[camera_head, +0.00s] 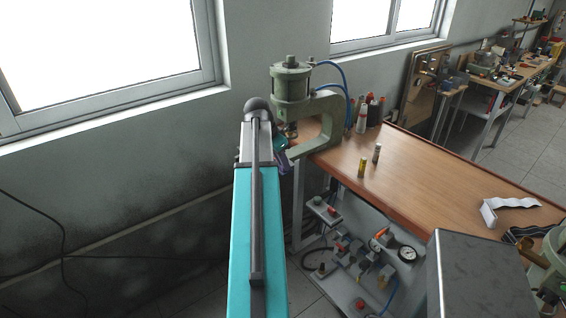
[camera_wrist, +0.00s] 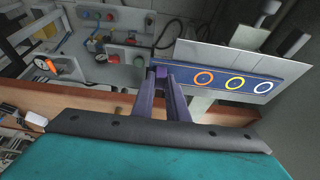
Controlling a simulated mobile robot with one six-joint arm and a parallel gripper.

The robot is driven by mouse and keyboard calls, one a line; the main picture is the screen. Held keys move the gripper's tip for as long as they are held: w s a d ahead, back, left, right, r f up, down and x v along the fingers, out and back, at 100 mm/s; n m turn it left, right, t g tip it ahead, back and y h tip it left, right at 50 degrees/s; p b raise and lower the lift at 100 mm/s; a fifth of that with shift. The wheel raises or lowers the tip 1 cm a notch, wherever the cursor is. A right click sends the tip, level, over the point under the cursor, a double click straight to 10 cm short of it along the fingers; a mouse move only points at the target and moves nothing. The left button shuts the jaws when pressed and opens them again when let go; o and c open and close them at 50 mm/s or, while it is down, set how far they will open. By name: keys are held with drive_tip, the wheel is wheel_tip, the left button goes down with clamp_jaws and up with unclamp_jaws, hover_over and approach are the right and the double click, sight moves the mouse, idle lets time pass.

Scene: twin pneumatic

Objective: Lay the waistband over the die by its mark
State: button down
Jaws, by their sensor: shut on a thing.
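My gripper (camera_wrist: 160,76) shows purple fingers in the wrist view, shut on the left end of the waistband (camera_wrist: 185,78). In the head view my arm reaches towards the pale green press (camera_head: 291,88) at the bench's far left corner. The gripper's end is mostly hidden there beside the press. I cannot make out the die clearly, nor whether the waistband touches it.
The wooden bench (camera_head: 410,170) carries bottles (camera_head: 363,115) behind the press, two small cylinders (camera_head: 362,167) and a white folded strip (camera_head: 505,206). Gauges and valves sit on a lower shelf (camera_head: 352,262). Another pale green machine (camera_head: 550,265) stands at the lower right. The bench's middle is clear.

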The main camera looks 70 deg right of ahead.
drive_tip(key=shift+f, duration=0.2)
drive_tip(key=c, duration=1.7)
unclamp_jaws()
drive_tip(key=shift+o, duration=0.2)
drive_tip(key=shift+r, duration=0.15)
drive_tip(key=b+v, duration=0.3)
drive_tip(key=v, duration=1)
drive_tip(key=shift+a+r, duration=0.15)
drive_tip(key=shift+r, duration=0.1)
drive_tip(key=shift+w, duration=0.1)
